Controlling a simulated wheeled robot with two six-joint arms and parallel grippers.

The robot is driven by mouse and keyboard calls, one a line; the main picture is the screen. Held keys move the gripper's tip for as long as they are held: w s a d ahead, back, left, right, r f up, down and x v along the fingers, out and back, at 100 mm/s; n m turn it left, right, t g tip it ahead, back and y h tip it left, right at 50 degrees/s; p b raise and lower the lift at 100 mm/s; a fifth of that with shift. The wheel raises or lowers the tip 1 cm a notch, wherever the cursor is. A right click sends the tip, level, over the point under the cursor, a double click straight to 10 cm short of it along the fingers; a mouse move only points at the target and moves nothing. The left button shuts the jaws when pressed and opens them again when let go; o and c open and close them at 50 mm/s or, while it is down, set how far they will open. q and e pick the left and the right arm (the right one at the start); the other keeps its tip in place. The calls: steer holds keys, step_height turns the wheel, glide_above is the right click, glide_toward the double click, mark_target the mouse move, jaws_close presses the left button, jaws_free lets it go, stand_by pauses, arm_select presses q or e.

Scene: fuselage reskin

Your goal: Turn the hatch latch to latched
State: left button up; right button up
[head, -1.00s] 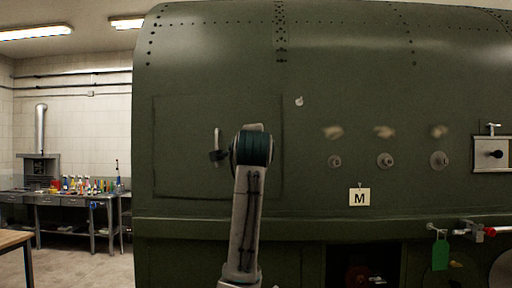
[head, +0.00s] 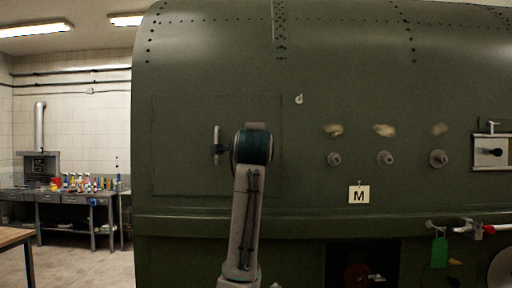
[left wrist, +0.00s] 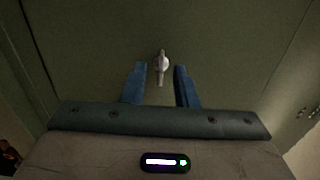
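The hatch (head: 180,120) is a square panel outlined on the green fuselage at the left. Its latch (head: 216,133) is a slim pale handle that stands upright near the middle of the panel. My left arm rises in front of the hatch, and the left gripper (head: 217,150) is at the latch, partly hidden by its own wrist. In the left wrist view the two blue fingers of the left gripper (left wrist: 160,69) are open. The latch (left wrist: 161,62) lies between the fingertips, with a gap on each side. My right gripper is not in view.
Round knobs (head: 385,158), an M card (head: 359,195) and a small plate with a handle (head: 490,152) are on the fuselage to the right. A green tag (head: 438,252) hangs low at the right. A workbench (head: 70,196) stands far left.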

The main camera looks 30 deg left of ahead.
arm_select(q)
steer(key=b+v, duration=0.5)
steer(key=v, duration=0.5)
steer(key=shift+s+d, duration=0.2)
steer(key=shift+s, duration=0.15)
